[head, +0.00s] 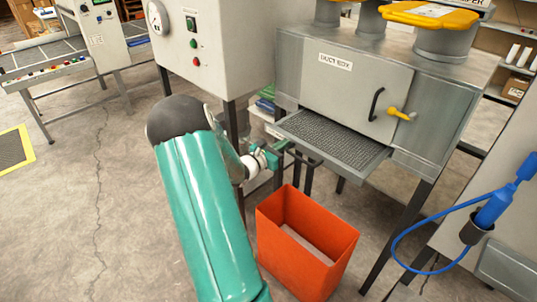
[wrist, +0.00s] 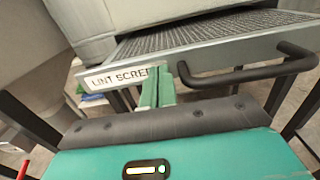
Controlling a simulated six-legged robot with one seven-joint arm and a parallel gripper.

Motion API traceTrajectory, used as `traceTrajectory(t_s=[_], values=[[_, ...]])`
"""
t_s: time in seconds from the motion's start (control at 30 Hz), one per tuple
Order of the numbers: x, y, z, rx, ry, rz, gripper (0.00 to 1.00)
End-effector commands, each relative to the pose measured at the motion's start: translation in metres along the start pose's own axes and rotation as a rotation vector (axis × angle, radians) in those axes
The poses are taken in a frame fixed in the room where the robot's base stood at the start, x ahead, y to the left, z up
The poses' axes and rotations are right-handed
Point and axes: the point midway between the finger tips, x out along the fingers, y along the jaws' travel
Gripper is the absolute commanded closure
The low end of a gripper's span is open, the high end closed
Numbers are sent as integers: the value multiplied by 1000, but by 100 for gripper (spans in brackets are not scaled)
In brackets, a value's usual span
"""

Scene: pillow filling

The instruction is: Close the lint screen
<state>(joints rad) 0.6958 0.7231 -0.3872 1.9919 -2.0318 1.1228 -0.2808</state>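The lint screen (head: 335,139) is a grey mesh tray sticking out from under the duct box (head: 345,90). In the wrist view, its mesh (wrist: 215,32) and front edge cross the upper part, with a label partly hidden by my fingers. Its black bar handle (wrist: 245,73) is to the right of my fingers. My gripper (head: 286,147) is at the left part of the screen's front edge. In the wrist view, its green fingers (wrist: 157,78) are together with nothing seen between them. They are at or very near the front face; contact is not clear.
An orange bin (head: 300,262) stands on the floor below the screen. The duct box door has a black handle (head: 375,104) and a yellow latch (head: 401,114). A blue tool with a hose (head: 494,208) hangs at the right. Open floor lies to the left.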

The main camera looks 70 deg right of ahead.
Motion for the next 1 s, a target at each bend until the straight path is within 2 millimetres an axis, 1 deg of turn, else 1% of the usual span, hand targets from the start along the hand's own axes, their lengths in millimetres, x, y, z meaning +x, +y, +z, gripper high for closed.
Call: traceTrajectory(t_s=[0.03,0.2,0.3,0.4,0.5,0.6,0.7,0.83,1.0], values=[[19,-1,0,-2,-3,-3,100],[77,-1,-1,-4,-3,-2,100],[108,-1,-1,-2,-3,-2,100],[136,-1,-1,-2,-2,-2,100],[158,-1,-1,-2,-1,-1,100],[174,0,-1,-2,-1,0,100],[186,0,-1,-1,0,0,100],[193,0,-1,-1,0,1,100],[196,0,1,0,0,1,100]])
